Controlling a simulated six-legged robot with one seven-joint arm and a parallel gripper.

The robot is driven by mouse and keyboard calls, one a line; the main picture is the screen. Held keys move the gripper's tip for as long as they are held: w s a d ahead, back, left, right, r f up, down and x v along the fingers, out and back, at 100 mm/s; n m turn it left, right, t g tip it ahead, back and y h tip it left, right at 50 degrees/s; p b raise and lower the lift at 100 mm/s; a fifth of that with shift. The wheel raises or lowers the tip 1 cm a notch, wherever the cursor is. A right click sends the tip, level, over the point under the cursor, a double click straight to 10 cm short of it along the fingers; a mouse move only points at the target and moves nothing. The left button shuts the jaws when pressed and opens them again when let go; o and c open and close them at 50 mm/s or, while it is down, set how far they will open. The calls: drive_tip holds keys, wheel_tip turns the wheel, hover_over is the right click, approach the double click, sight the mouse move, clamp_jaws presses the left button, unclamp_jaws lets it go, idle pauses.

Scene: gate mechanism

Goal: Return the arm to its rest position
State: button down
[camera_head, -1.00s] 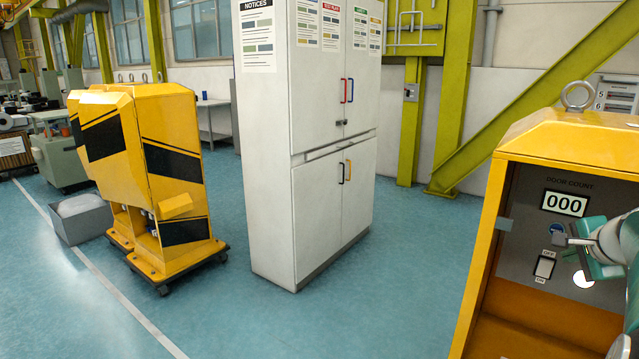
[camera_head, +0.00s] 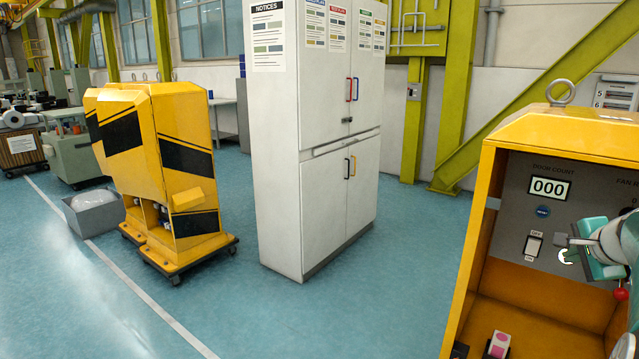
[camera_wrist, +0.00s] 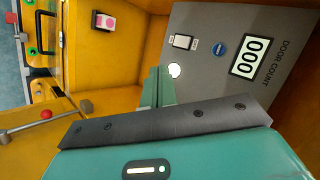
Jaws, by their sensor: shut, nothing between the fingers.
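My gripper (camera_head: 577,243) is at the right of the head view, in front of the grey panel (camera_head: 515,217) of the yellow gate housing (camera_head: 570,130). Its teal fingers (camera_wrist: 157,87) are together and empty in the wrist view. The panel carries a counter display (camera_head: 549,188) reading 000, a blue round button (camera_head: 543,211), an OFF/ON rocker switch (camera_head: 533,245) and a lit white round spot (camera_wrist: 175,70). The fingertips are close to this spot; I cannot tell whether they touch the panel.
A red knob (camera_head: 620,294) and a box with a pink spot (camera_head: 499,344) are inside the housing. A white cabinet (camera_head: 320,170) stands in the middle. A yellow and black machine (camera_head: 165,180) stands left on casters. The blue floor between cabinet and housing is clear.

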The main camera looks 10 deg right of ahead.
drive_tip(key=w+a+f+n+g+y, duration=0.2)
drive_tip(key=a+n, duration=0.8)
drive_tip(key=a, duration=2.1)
drive_tip(key=s+a+f+n+y, duration=0.1)
drive_tip(key=s+a+f+n, duration=0.2)
drive_tip(key=s+a+n, duration=0.2)
drive_tip(key=s+a+f+n+g+y, duration=0.1)
drive_tip(key=s+a+f+n, duration=0.2)
drive_tip(key=s+a, duration=0.6)
drive_tip(key=a+n, duration=0.2)
drive_tip(key=shift+s+a+f+n, duration=0.3)
drive_tip(key=shift+a+f+n, duration=0.05)
drive_tip(key=shift+a+n, duration=0.05)
drive_tip(key=shift+d, duration=0.15)
